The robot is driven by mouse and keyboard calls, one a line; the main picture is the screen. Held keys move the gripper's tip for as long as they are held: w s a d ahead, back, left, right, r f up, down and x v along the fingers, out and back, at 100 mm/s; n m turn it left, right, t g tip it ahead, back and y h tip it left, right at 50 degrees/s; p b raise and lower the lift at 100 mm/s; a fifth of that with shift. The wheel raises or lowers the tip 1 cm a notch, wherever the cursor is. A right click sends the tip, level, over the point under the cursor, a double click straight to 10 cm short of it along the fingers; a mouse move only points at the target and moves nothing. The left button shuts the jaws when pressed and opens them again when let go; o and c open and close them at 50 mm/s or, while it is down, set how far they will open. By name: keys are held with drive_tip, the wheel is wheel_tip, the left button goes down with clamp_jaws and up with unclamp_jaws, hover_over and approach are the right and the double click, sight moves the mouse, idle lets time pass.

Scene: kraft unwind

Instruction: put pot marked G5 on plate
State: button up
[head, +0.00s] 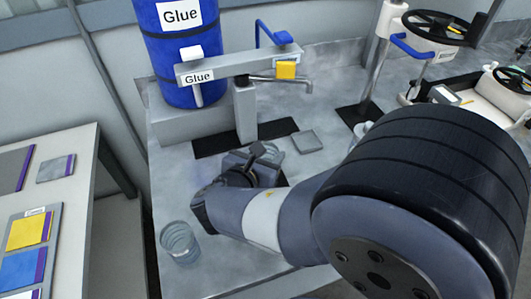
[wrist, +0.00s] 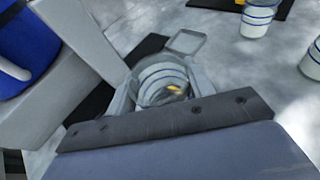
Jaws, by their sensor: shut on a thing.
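My gripper (wrist: 160,82) is shut on a clear banded pot (wrist: 163,78), one finger on each side of it. The pot looks upright, with something small and yellow-orange showing in it. No G5 mark can be read on it. In the head view my gripper (head: 258,155) is low over the bench by the glue stand, and my arm hides most of the pot. A small grey square plate (head: 306,141) lies on the bench just right of my gripper. It also shows in the wrist view (wrist: 187,42), just beyond the pot, with its top bare.
A blue glue drum (head: 182,50) with a grey arm and a metal spout (head: 290,80) stands behind my gripper. Another banded pot (head: 181,243) stands at the front left. Two more pots (wrist: 257,18) (wrist: 312,60) stand to the right. A side table (head: 75,150) is at left.

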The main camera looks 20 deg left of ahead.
drive_tip(key=shift+f, duration=0.2)
drive_tip(key=o, duration=1.3)
drive_tip(key=shift+r, duration=0.1)
drive_tip(key=shift+r, duration=0.15)
drive_tip(key=v, duration=1.2)
